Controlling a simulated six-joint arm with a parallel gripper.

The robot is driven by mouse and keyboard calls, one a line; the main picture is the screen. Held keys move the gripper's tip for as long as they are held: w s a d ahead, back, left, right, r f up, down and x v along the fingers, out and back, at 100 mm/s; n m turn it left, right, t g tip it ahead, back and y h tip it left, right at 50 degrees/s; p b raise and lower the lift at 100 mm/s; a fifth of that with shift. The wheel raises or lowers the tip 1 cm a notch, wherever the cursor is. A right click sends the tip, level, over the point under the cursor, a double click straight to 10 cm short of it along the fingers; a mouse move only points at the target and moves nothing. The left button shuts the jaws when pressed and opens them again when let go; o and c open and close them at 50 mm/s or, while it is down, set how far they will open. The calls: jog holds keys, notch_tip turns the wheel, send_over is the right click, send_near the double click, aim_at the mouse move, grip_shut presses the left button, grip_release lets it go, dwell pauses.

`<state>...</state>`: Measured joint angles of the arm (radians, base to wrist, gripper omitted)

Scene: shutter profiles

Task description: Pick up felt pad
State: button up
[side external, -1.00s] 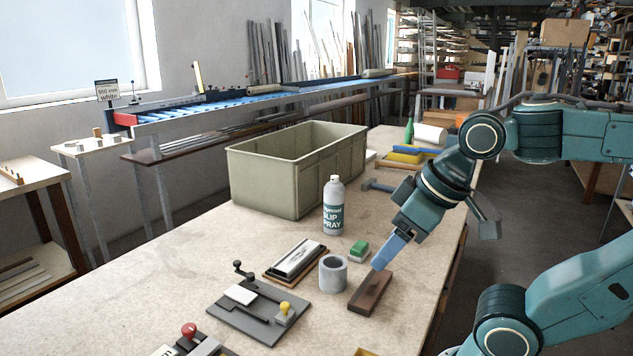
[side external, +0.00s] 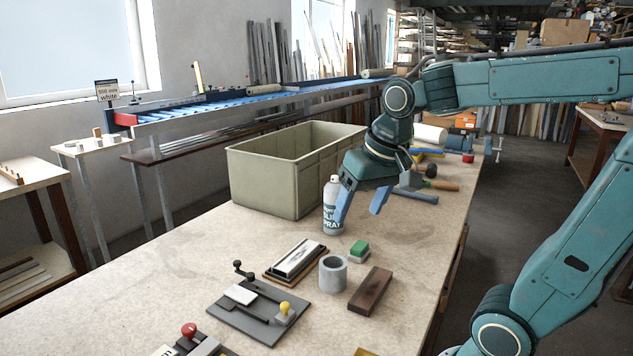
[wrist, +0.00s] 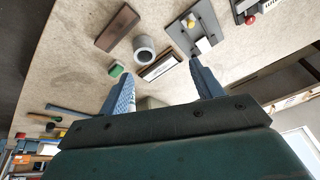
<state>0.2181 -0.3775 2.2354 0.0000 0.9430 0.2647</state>
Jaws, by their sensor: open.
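A small block with a green top and a pale grey base (side external: 358,251), which looks like the felt pad, lies on the bench. It also shows in the wrist view (wrist: 116,69), just beyond the left fingertip. My gripper (side external: 360,215) is open and empty, with its blue fingers pointing down above the bench. It hangs above and a little behind the pad in the side view, apart from it. In the wrist view the gripper (wrist: 161,72) shows wide-spread fingers. One finger partly covers the spray bottle (side external: 330,222) in the side view.
Near the pad are a grey ring (side external: 333,274), a brown block (side external: 370,291) and a white-topped stone on a wooden base (side external: 296,260). A grey jig plate (side external: 262,312) lies in front. A green bin (side external: 270,180) and a hammer (side external: 415,196) are behind.

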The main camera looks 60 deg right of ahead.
jog(key=w+d+f+m+g, duration=0.1)
jog(key=w+d+f+m, duration=0.1)
jog(key=w+d+m, duration=0.4)
jog(key=m+g, duration=0.3)
jog(key=m, duration=0.3)
send_over(360, 245)
notch_tip(360, 245, down, 10)
jog(key=shift+a+y, duration=0.1)
jog(key=shift+y, duration=0.3)
jog(key=shift+f, duration=0.1)
jog(key=shift+f, duration=4.25)
jog(key=shift+f, duration=0.1)
jog(key=shift+f, duration=2.5)
